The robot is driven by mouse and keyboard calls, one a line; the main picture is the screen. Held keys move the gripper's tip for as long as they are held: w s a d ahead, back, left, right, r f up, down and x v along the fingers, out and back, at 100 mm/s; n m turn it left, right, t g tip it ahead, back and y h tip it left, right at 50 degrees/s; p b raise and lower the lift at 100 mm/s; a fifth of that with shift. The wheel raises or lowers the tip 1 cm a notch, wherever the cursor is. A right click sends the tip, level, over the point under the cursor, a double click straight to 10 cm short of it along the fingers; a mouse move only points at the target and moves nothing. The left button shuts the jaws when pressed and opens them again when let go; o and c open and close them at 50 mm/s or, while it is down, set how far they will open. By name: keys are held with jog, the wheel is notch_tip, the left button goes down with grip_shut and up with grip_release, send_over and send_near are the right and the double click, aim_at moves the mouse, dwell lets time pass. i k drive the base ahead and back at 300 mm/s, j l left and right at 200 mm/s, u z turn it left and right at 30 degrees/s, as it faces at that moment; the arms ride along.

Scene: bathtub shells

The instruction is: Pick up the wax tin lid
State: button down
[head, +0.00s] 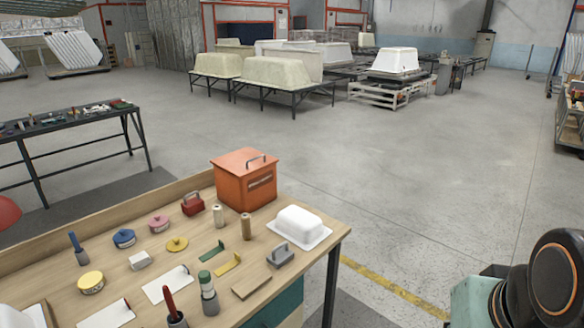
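A flat yellow round lid with a small knob (177,244) lies by itself on the wooden workbench, and looks like the wax tin lid. A round yellow tin (91,282) without a knob stands nearer on the left of the bench. A blue tin (123,238) and a pink tin (158,223), both with knobs on top, stand behind the lid to the left. My gripper is not in view. Only a dark part of my arm with an orange ring shows at the lower right, clear of the bench.
An orange box with a handle (245,180) stands at the bench's back. A white tub model (299,227) is at the right end. A white block (140,260), green and yellow angled pieces, a grey-handled block (280,256) and upright tools surround the lid. Open floor lies right of the bench.

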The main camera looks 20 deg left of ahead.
aim_at(177, 245)
jog(key=u, duration=2.05)
jog(key=z, duration=0.4)
jog(key=i+j+z, duration=0.1)
jog(key=i, duration=0.45)
jog(key=i+j+z, duration=0.1)
jog(key=i+j, duration=0.2)
jog(key=i, duration=0.2)
jog(key=k, duration=0.5)
jog(key=l+z, duration=0.05)
